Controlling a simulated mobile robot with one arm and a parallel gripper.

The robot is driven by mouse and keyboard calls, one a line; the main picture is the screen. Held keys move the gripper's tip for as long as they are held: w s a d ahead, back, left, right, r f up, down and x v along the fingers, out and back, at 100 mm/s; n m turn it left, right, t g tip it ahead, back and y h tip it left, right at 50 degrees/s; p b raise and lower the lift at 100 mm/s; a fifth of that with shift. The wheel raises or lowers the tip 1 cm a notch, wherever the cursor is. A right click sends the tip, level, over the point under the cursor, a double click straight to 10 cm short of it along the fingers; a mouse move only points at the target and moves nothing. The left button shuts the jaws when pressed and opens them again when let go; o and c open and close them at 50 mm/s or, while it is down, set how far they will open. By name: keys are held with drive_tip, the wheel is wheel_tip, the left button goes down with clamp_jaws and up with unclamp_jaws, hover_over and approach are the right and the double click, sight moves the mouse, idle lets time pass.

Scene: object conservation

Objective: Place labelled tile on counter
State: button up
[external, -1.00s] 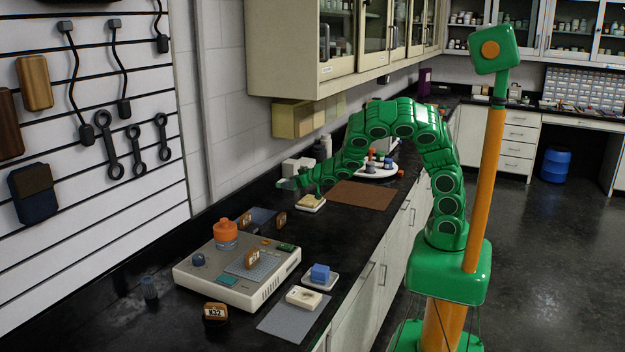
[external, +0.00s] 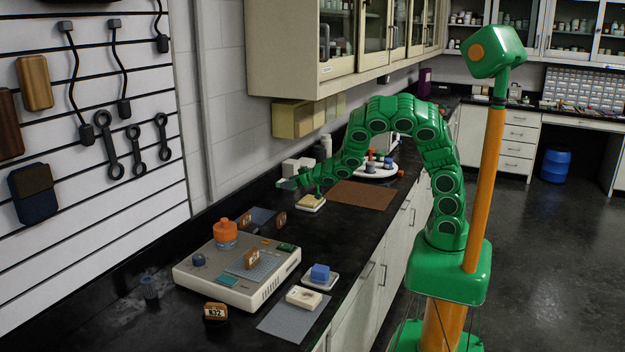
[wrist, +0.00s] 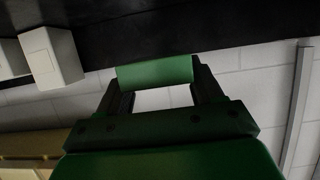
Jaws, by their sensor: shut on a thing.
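My gripper (external: 291,184) is shut on a green piece with a smooth, rounded face. The piece lies across the fingertips in the wrist view (wrist: 155,72), and no label shows on it. In the external view the gripper is over the back part of the black counter (external: 110,285). Another tile (external: 251,259) stands on the beige instrument (external: 225,285). Two more small brown tiles (external: 244,221) (external: 281,219) stand behind it. Their lettering is too small to read.
An orange-capped jar (external: 226,231) sits on the instrument. A blue block (external: 320,272) and a pale block (external: 303,298) lie to its right. A sponge-like block on a dish (external: 311,203) is close to my gripper. A brown mat (external: 362,195) is bare. Wall cabinets overhang the back.

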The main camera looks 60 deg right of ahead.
drive_tip(key=s+d+r+n+y, duration=0.1)
drive_tip(key=s+d, duration=0.3)
drive_tip(key=d, duration=0.5)
drive_tip(key=s+d+r+n+y, duration=0.15)
drive_tip(key=s+d, duration=0.25)
drive_tip(key=d, duration=0.5)
drive_tip(key=s+d+r+n+y, duration=0.1)
drive_tip(key=s+d, duration=0.3)
drive_tip(key=d, duration=0.5)
drive_tip(key=s+d+r+y, duration=0.1)
drive_tip(key=s+d, duration=0.1)
drive_tip(key=s, duration=1.4)
drive_tip(key=s+d+y, duration=0.1)
drive_tip(key=s+d, duration=0.2)
drive_tip(key=s, duration=1.3)
hover_over(395, 185)
drive_tip(key=shift+n+g, duration=0.4)
drive_tip(key=shift+n, duration=0.05)
drive_tip(key=f, duration=0.8)
drive_tip(key=shift+s+a+f, duration=0.1)
drive_tip(key=shift+s+f, duration=0.2)
drive_tip(key=shift+s, duration=0.1)
drive_tip(key=shift+w+d+f+h, duration=0.25)
drive_tip(key=shift+w+d+f, duration=0.15)
drive_tip(key=shift+f, duration=1.8)
